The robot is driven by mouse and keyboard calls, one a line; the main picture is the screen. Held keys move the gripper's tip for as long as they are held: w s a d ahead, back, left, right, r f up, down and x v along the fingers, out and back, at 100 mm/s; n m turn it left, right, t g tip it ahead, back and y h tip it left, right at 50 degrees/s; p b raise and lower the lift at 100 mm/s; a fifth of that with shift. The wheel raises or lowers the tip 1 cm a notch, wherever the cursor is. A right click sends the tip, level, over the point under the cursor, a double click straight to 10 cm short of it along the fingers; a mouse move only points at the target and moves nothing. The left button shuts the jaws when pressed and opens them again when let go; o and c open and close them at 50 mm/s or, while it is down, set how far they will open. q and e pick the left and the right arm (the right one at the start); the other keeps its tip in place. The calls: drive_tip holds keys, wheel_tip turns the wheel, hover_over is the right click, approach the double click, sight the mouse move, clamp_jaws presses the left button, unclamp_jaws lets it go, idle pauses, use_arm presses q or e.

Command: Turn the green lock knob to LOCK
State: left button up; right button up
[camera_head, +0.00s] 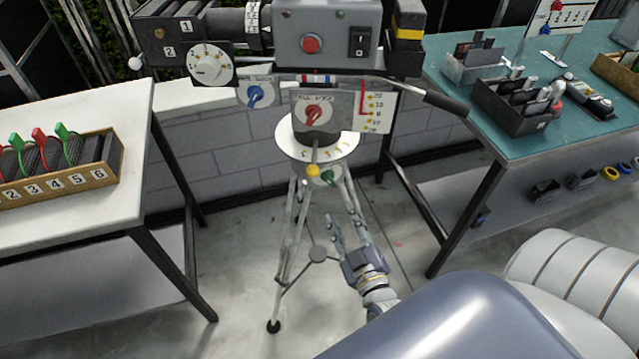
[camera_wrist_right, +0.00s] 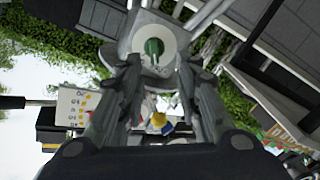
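The green lock knob (camera_head: 328,175) sits low on the tripod head, just under the round white plate (camera_head: 322,146). In the right wrist view the green knob (camera_wrist_right: 153,48) shows on a pale round dial (camera_wrist_right: 168,36), beyond my fingertips and near the middle. Its lettering is too small to read. My right gripper (camera_head: 346,222) is open and empty, below the knob and apart from it, with its fingers pointing up. In the right wrist view its two fingers (camera_wrist_right: 161,72) stand apart on either side of the line to the knob. My left gripper is not in view.
A yellow knob (camera_head: 313,170) is close left of the green one. Red (camera_head: 314,114) and blue (camera_head: 256,95) knobs are above. A black pan handle (camera_head: 446,103) reaches right. Tripod legs (camera_head: 287,240) stand left of my gripper. Tables flank both sides.

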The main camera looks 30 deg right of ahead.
sight(330, 183)
drive_tip(key=x, duration=0.7)
drive_tip(key=r+p+x, duration=0.1)
drive_tip(key=x, duration=0.2)
drive_tip(key=shift+w+d, duration=0.3)
drive_tip(key=shift+w, duration=0.1)
drive_tip(key=shift+c, duration=0.6)
drive_tip(key=c, duration=0.6)
